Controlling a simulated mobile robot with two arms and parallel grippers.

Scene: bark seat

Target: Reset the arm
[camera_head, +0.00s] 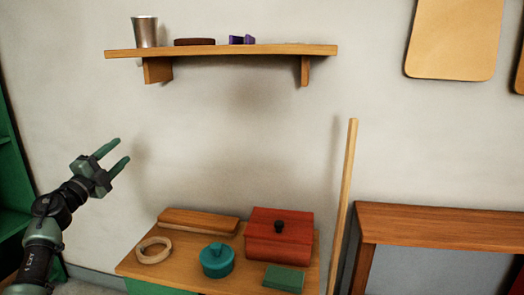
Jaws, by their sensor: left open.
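My left gripper (118,155) is at the left of the head view, with its two green fingers apart and nothing between them. It is raised in front of the bare wall, above and to the left of the low table (140,269) and below the wall shelf (220,51). My left arm (45,238) comes up from the lower left corner. My right gripper is not in view.
The table holds a wooden ring (153,250), a brown block (198,221), a teal lidded pot (217,261), a red box (279,236) and a green block (284,278). A metal cup (145,32) stands on the shelf. A pole (343,205) leans near a bench (440,225).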

